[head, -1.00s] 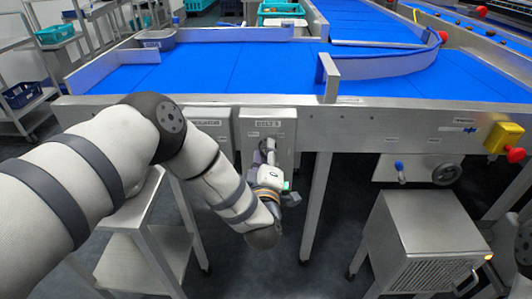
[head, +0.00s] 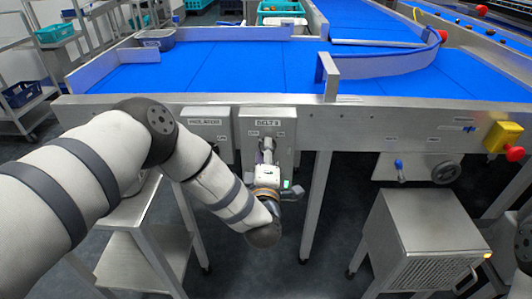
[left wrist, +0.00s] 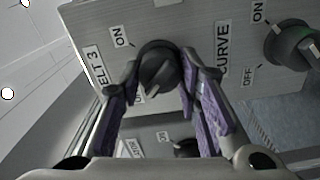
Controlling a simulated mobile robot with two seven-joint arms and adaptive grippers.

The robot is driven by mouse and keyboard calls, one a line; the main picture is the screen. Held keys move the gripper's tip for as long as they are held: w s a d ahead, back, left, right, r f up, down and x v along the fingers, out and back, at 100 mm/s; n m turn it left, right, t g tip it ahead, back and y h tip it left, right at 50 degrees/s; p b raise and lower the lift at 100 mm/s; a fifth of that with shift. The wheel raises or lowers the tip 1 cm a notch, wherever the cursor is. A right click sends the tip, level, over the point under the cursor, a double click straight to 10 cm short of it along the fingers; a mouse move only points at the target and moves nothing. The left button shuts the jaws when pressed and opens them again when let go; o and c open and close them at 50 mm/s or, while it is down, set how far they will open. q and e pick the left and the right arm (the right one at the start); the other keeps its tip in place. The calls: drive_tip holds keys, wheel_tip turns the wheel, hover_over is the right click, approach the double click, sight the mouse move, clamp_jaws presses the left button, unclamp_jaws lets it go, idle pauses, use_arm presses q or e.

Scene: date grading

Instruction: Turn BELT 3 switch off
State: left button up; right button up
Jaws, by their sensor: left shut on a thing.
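The BELT 3 switch box (head: 284,128) hangs under the front rail of the blue conveyor in the head view. My left gripper (head: 267,152) is at its front, and its fingers largely hide the switch there. In the left wrist view the dark round BELT 3 switch (left wrist: 158,70) sits between the purple-padded fingertips of my left gripper (left wrist: 160,88), which is shut on it. An ON label (left wrist: 123,35) and a partly cut-off BELT 3 label (left wrist: 98,64) are beside it. The switch's OFF label is not clearly visible. My right gripper is not in view.
A second switch (left wrist: 290,45) marked ON and OFF is near a CURVE label. The ISOLATOR box (head: 207,122) is left of BELT 3. A red-and-yellow stop button (head: 513,153) and a handwheel (head: 446,172) are further right. A steel cabinet (head: 400,220) stands below.

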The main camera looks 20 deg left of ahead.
use_arm(q)
drive_tip(key=o, duration=1.1)
drive_tip(key=shift+o, duration=0.2)
drive_tip(key=v, duration=1.2)
